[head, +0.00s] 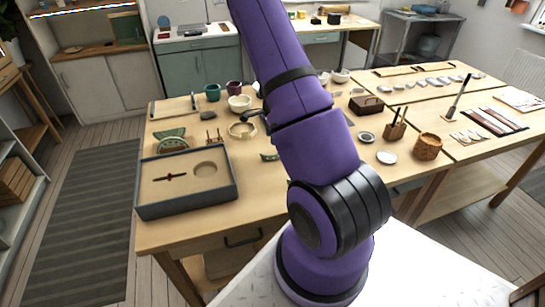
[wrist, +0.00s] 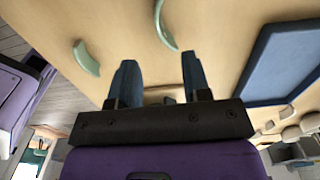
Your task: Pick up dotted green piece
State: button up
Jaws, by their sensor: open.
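Several pale green curved pieces are in view, and I cannot tell for certain which is dotted. In the head view, one green piece (head: 170,133) lies at the table's left behind the tray, with another green shape (head: 173,146) just in front of it. A small green piece (head: 269,157) shows beside my arm. In the wrist view, one curved green piece (wrist: 87,58) lies left of my fingers and another (wrist: 164,24) lies beyond the fingertips, partly cut off by the frame. My gripper (wrist: 158,60) is open and empty over the table; my arm hides it in the head view.
A grey-rimmed tray (head: 190,208) with a brown stick and round recess sits at the table's front left. A blue-grey panel (wrist: 285,62) lies right of my fingers.

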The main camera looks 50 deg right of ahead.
aim_at(272, 156)
notch_tip(272, 156, down, 9)
jog(key=shift+a+f, duration=0.1)
jog(key=shift+f, duration=0.05)
dwell(0.4)
grip_shut()
